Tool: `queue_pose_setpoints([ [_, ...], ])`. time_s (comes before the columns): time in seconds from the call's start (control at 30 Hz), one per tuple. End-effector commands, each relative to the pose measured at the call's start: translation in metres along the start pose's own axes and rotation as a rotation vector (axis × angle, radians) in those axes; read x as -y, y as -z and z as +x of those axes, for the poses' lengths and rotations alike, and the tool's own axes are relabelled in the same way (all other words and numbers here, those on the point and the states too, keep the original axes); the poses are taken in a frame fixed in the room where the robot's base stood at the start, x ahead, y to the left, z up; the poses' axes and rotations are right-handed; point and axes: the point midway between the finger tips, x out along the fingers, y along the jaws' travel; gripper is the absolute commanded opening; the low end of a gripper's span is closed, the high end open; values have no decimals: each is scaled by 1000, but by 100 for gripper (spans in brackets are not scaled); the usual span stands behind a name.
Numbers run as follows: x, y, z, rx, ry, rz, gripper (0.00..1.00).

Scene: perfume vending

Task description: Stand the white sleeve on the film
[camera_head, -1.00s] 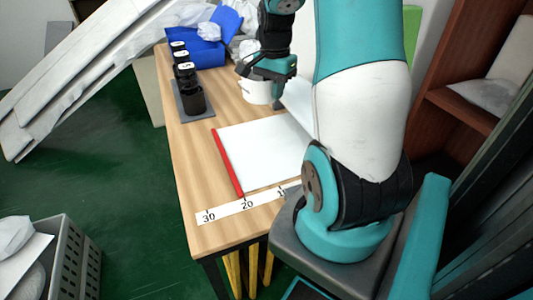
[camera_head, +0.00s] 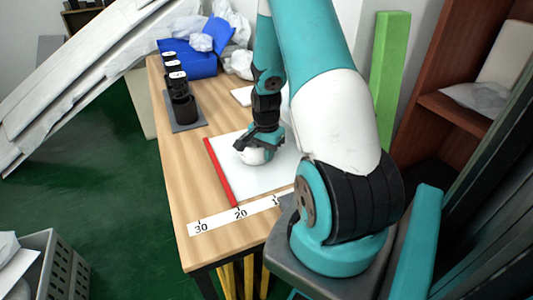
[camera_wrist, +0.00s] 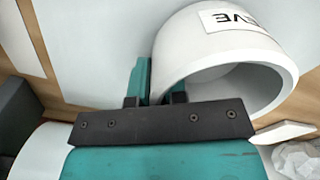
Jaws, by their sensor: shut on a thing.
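My gripper (camera_head: 260,143) is shut on the wall of the white sleeve (camera_head: 250,156). In the wrist view the sleeve (camera_wrist: 190,45) is a wide, open white ring with a label ending in "EVE", and its open end faces the lower right. A teal finger (camera_wrist: 143,80) shows against its wall. In the head view the sleeve is over the white film (camera_head: 262,182), a flat sheet with a red strip (camera_head: 220,172) along its left edge. My gripper covers part of the sleeve. I cannot tell whether its bottom touches the film.
Black containers (camera_head: 180,82) stand in a row on a dark tray (camera_head: 188,126) at the left. A numbered scale strip (camera_head: 222,220) lies along the front. A blue bin (camera_head: 190,62) and crumpled plastic (camera_head: 238,62) are at the back. A grey crate (camera_head: 62,270) is at lower left.

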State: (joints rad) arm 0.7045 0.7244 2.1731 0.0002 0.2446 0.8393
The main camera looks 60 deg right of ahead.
Motion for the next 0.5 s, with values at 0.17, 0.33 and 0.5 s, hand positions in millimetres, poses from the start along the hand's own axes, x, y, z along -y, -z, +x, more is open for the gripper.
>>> queue_pose_setpoints([
  [0.17,0,0,1,-1,1,0,0],
  [0.33,0,0,4,0,1,0,0],
  [0.5,0,0,3,-1,1,0,38],
])
